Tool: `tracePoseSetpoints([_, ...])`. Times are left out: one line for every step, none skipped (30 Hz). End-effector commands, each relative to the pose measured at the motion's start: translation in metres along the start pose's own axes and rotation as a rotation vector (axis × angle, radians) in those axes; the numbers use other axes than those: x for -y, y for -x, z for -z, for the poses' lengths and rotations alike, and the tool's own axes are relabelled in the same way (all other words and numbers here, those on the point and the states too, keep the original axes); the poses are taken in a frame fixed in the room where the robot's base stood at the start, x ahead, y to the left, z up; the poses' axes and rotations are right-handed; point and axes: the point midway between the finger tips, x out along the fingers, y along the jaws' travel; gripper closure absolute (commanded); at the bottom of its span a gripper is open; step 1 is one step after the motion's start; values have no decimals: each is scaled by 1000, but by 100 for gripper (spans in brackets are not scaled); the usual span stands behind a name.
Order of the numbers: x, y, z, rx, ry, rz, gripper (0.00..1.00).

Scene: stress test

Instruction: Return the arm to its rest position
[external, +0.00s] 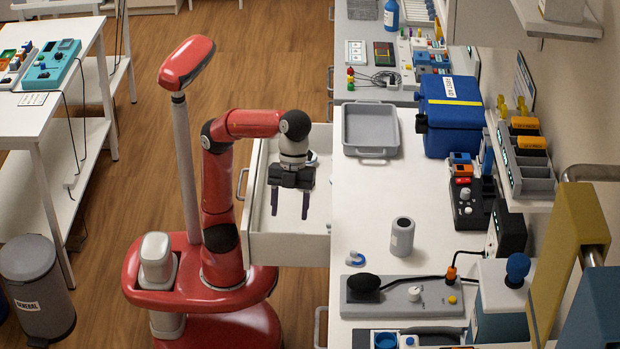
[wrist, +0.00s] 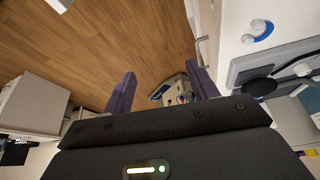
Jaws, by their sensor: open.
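My gripper (external: 290,205) hangs from the raised red arm in the external view. Its two dark fingers point down, apart, with nothing between them. It is over or in front of an open white drawer (external: 290,249) at the left side of the white bench; its exact height above the drawer is hard to tell. In the wrist view my gripper (wrist: 163,92) shows its two purple fingers spread wide, with wooden floor beyond them. No held object shows.
The white bench (external: 350,225) is to the right, bearing a grey tray (external: 370,130), a grey cylinder (external: 402,238), a magnet (external: 355,258) and a blue box (external: 449,118). A bin (external: 38,292) and a white table (external: 40,115) stand at left. Wooden floor (external: 150,120) is clear between.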

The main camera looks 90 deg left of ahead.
Motion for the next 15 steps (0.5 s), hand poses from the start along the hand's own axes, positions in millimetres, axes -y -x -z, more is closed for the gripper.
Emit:
tracePoseSetpoints([4,-1,-12,0,42,16,41])
tracePoseSetpoints([5,-1,-18,-1,65,26,41])
tracePoseSetpoints([7,-1,-26,-1,97,40,41])
tracePoseSetpoints([9,-1,-31,0,126,52,41])
tracePoseSetpoints([11,-1,-37,0,153,62,41])
tracePoseSetpoints([14,-1,-45,-1,191,78,41])
tracePoseSetpoints([15,-1,-50,0,218,91,41])
tracePoseSetpoints([17,-2,-56,0,245,101,41])
tracePoseSetpoints([19,-1,-63,-1,284,117,41])
tracePoseSetpoints([21,-2,-69,0,312,129,41])
tracePoseSetpoints([22,-2,-75,1,340,140,41])
tracePoseSetpoints([23,-2,-82,-1,378,156,41])
tracePoseSetpoints([24,-2,-87,-1,404,168,41])
tracePoseSetpoints([26,-3,-93,0,433,180,41])
tracePoseSetpoints([27,-3,-100,1,471,194,41])
